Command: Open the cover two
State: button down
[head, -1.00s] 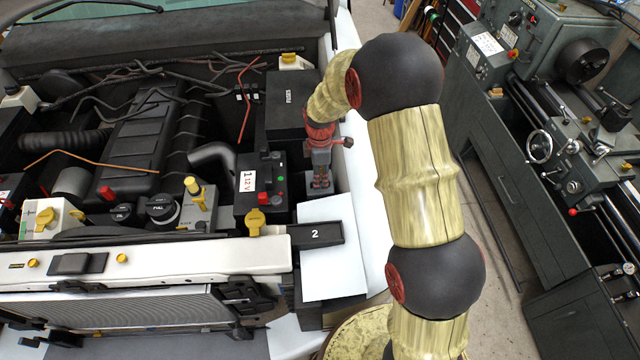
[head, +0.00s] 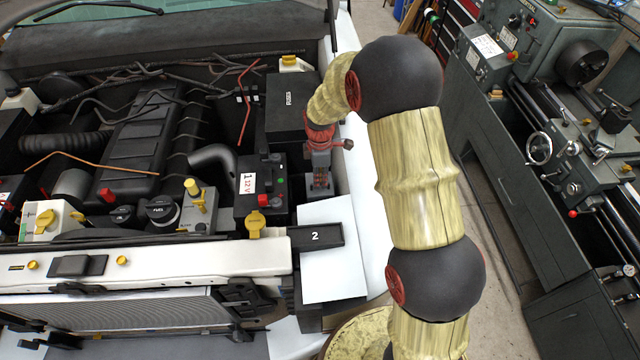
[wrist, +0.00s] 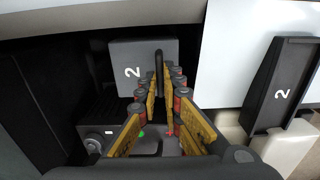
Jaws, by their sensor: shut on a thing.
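The cover marked 2 (wrist: 127,60) is a grey block with a black upright handle (wrist: 158,68) on its right part, in the upper middle of the wrist view. My gripper (wrist: 160,80) has its yellow-padded fingers closed in on that handle. In the head view my gripper (head: 320,182) points down into the engine bay, right of the battery marked 1 12V (head: 252,195). The grey cover (head: 319,192) shows there only in part, at the fingertips. I cannot tell whether it is lifted at all.
A black rectangular part, also marked 2 (head: 316,236), lies over a white sheet (head: 336,270) nearer the front; it also shows in the wrist view (wrist: 283,88). The black FUSES box (head: 289,100) stands behind my gripper. The white fender runs along the right.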

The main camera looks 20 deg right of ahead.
jog(key=shift+w+r, duration=0.15)
jog(key=shift+w+d+r+p, duration=0.1)
jog(key=shift+w+r+p, duration=0.1)
jog(key=shift+w+r, duration=0.25)
jog(key=shift+w+d+r+p, duration=0.1)
jog(key=shift+w+r+p, duration=0.1)
jog(key=shift+w, duration=0.35)
jog(key=shift+w+r, duration=0.1)
jog(key=shift+w, duration=0.05)
jog(key=shift+w+d+r, duration=0.15)
jog(key=shift+w+r, duration=0.1)
jog(key=shift+w, duration=0.35)
jog(key=shift+w+d+r, duration=0.1)
jog(key=shift+w+r, duration=0.1)
jog(key=shift+w, duration=0.35)
jog(key=shift+w+d+r, duration=0.1)
jog(key=shift+w+d, duration=0.05)
jog(key=shift+w, duration=0.5)
jog(key=shift+w+d, duration=0.15)
jog(key=shift+w, duration=0.5)
